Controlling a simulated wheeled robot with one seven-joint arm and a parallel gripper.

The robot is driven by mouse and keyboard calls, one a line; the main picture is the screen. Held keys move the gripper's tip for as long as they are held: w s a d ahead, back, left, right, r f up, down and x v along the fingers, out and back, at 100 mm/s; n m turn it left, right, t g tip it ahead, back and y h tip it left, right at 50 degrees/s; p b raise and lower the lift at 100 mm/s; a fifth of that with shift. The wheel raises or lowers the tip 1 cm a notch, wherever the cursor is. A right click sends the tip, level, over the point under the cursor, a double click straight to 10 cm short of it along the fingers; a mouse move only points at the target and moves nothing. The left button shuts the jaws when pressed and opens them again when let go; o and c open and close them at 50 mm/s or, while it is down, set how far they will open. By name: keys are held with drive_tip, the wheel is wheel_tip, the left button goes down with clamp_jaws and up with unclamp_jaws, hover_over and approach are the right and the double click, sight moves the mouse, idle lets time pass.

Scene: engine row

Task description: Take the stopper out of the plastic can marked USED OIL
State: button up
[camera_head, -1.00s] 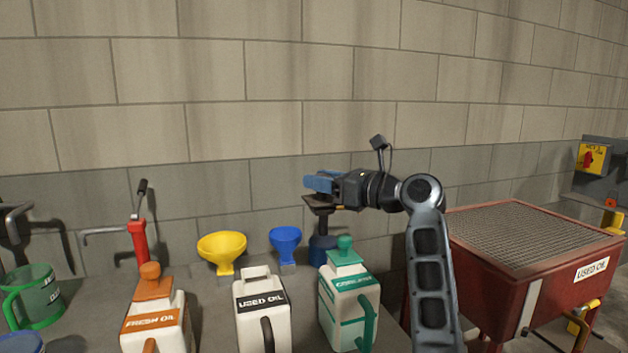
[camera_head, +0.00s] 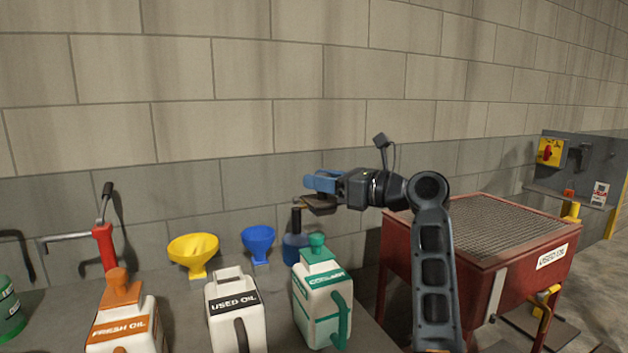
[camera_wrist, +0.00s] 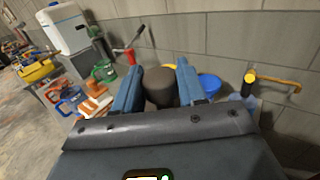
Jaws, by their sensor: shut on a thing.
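The white plastic can marked USED OIL (camera_head: 236,325) stands on the bench, between the FRESH OIL can and the COOLANT can. Its top shows no stopper. My gripper (camera_head: 318,184) is up and to the right of it, above the COOLANT can and apart from it in the picture. In the wrist view the blue fingers of my gripper (camera_wrist: 159,88) are shut on a dark grey stopper (camera_wrist: 160,90). The stopper is hard to make out in the head view.
The FRESH OIL can (camera_head: 122,325) has an orange stopper, the COOLANT can (camera_head: 322,310) a green one. A yellow funnel (camera_head: 193,250), a blue funnel (camera_head: 258,242) and a blue container (camera_head: 293,250) stand behind. A red grated tank (camera_head: 470,245) stands at right.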

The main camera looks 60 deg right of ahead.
drive_tip(key=shift+s+d+b, duration=0.3)
drive_tip(key=shift+s+d, duration=0.1)
drive_tip(key=shift+s, duration=0.5)
drive_tip(key=shift+s+d+b, duration=0.25)
drive_tip(key=shift+s+d, duration=0.15)
drive_tip(key=shift+s, duration=0.45)
drive_tip(key=shift+s+d+b, duration=2.3)
drive_tip(key=shift+s+b, duration=0.7)
drive_tip(key=shift+s, duration=2)
drive_tip(key=shift+w+f+b, duration=0.1)
drive_tip(key=shift+f+b, duration=3.5)
drive_tip(key=shift+f, duration=12.85)
